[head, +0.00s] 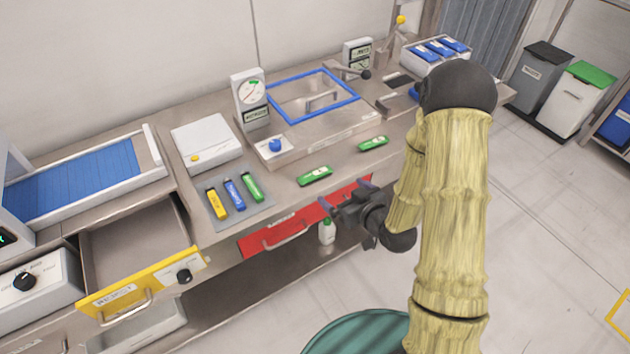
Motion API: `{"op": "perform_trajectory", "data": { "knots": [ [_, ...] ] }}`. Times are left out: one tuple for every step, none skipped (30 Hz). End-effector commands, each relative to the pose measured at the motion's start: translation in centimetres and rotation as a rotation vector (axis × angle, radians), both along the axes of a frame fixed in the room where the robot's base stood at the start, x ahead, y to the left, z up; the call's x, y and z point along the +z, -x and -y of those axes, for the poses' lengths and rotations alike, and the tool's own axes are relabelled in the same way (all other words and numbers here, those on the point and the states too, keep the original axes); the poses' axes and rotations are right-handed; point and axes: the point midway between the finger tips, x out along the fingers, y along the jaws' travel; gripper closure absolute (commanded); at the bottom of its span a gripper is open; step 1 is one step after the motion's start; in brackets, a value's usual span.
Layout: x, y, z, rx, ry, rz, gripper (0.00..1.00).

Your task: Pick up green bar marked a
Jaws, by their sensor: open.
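Two green bars lie loose on the steel counter: a nearer green bar (315,176) near the front edge and a farther green bar (373,143) to its right. A third green bar (252,187) lies beside a yellow bar (217,203) and a blue bar (234,194) on a grey mat. The bars carry pale labels, but I cannot read which one is marked a. My gripper (344,194) is open and empty, in front of the counter near the red drawer front, apart from the bars. My arm covers part of the counter's right end.
A red drawer front (265,236) and an open yellow reject drawer (142,283) line the counter's front. A white gauge (249,98), a blue-framed chamber (313,96) and a white box (206,142) stand behind the bars. A white bottle (326,232) stands below.

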Motion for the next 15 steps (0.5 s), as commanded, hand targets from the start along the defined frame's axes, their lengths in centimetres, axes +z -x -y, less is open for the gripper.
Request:
{"op": "perform_trajectory", "data": {
  "knots": [
    [-0.48,-0.15,-0.08,0.001,0.000,0.004,0.00],
    [-0.50,-0.22,-0.11,0.001,-0.001,0.004,0.00],
    [-0.58,-0.28,-0.16,0.001,0.001,0.003,0.00],
    [-0.58,-0.35,-0.19,0.001,0.001,0.004,0.00],
    [-0.59,-0.41,-0.23,0.001,0.000,0.004,0.00],
    [-0.66,-0.48,-0.27,0.000,-0.001,0.003,0.00],
    [-0.67,-0.53,-0.30,0.001,0.000,0.004,0.00],
    [-0.68,-0.58,-0.35,0.001,0.000,0.004,0.00],
    [-0.73,-0.64,-0.40,0.001,0.000,0.004,0.00],
    [-0.74,-0.68,-0.43,0.001,0.000,0.004,0.00],
    [-0.76,-0.71,-0.47,0.001,0.000,0.004,0.00],
    [-0.80,-0.76,-0.52,0.000,-0.001,0.003,0.00],
    [-0.79,-0.80,-0.55,0.000,-0.001,0.003,0.00],
    [-0.81,-0.83,-0.58,0.001,0.001,0.003,0.00],
    [-0.84,-0.86,-0.63,0.001,0.001,0.003,0.00]
  ]
}}
